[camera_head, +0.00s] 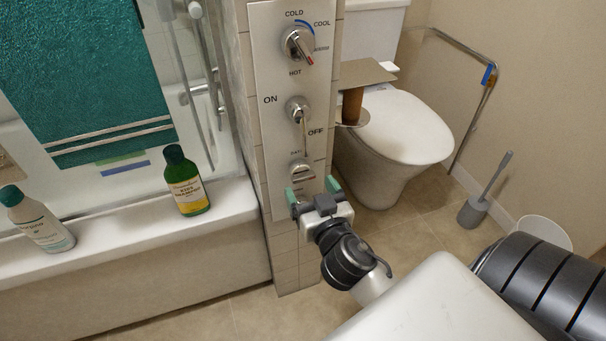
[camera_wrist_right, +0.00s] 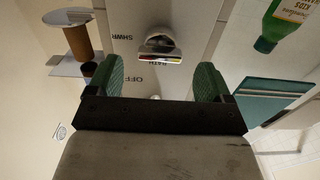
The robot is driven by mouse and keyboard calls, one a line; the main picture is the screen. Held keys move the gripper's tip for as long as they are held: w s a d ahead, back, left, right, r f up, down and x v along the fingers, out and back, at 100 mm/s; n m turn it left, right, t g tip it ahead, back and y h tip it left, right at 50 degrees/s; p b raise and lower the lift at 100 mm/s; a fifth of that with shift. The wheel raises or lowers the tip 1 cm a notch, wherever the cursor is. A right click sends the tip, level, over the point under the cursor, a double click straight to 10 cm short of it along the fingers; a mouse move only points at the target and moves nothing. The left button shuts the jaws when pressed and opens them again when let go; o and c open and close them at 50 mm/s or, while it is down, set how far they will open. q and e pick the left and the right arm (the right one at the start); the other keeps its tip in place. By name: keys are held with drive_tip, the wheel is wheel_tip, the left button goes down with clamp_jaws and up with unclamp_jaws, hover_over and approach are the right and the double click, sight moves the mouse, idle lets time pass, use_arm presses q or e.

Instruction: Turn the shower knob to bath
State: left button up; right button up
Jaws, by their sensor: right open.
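The shower knob (camera_head: 301,170) is the lowest of three knobs on the wall panel (camera_head: 272,113), a small metal knob with a flat bar. Its bar looks roughly horizontal in the head view. The knob also shows in the right wrist view (camera_wrist_right: 160,46), with "BATH" beside it and "SHWR" to its left. My right gripper (camera_head: 312,190) is open just below the knob, its green pads apart. In the right wrist view the gripper (camera_wrist_right: 161,80) has the knob centred beyond its fingertips, with nothing between them. My left gripper is not in view.
Above are the on/off lever (camera_head: 298,110) and temperature knob (camera_head: 298,45). A green shampoo bottle (camera_head: 187,183) stands on the tub rim left of the panel. A toilet (camera_head: 395,130) and a paper roll on a holder (camera_head: 352,105) are to the right.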

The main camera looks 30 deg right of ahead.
sight(305, 180)
drive_tip(key=shift+x, duration=2.25)
drive_tip(key=c, duration=0.9)
